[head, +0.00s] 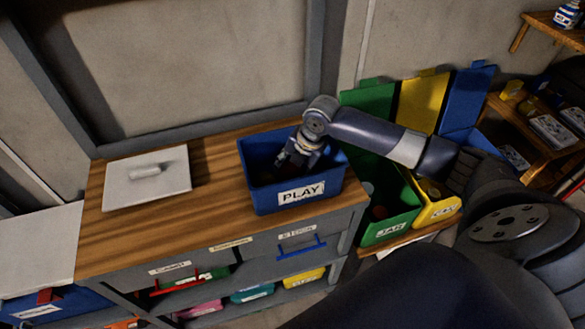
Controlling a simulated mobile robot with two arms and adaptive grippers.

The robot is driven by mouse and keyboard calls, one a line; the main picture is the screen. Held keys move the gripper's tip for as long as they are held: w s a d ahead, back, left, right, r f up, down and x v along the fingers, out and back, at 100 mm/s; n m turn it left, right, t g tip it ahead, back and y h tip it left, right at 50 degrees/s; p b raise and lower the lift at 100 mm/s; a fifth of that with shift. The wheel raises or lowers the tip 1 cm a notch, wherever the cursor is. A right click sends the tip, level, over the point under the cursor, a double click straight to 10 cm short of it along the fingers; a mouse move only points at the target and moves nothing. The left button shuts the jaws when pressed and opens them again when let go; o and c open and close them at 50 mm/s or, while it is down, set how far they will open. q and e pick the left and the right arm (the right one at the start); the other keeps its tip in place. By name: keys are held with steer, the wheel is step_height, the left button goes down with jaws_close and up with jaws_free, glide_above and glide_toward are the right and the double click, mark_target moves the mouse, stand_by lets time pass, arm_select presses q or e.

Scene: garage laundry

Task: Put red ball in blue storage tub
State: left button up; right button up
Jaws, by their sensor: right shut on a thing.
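The blue storage tub (262,203), with a white "PLAY" label on its front, stands open on the right end of the wooden worktop. My right arm comes in from the right, and my right gripper (287,162) points down inside the tub's opening. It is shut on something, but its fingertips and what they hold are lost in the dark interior. I cannot make out the red ball in this view. My left gripper is not in view.
A pale lid with a handle (120,189) lies on the worktop (205,214), left of the tub. Green (388,231) and yellow (436,211) bins stand to the right. Labelled drawers and bins sit below. The worktop between lid and tub is clear.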

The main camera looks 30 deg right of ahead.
steer(key=shift+f, duration=0.1)
steer(key=o, duration=1.1)
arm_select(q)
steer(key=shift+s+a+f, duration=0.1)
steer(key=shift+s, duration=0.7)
arm_select(e)
steer(key=shift+r, duration=0.2)
arm_select(q)
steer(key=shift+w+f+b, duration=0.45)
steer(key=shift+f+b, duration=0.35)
steer(key=shift+b, duration=0.1)
arm_select(e)
steer(key=v, duration=1.1)
steer(key=shift+s+d+r, duration=0.1)
steer(key=shift+s+r, duration=0.05)
steer(key=shift+r, duration=0.25)
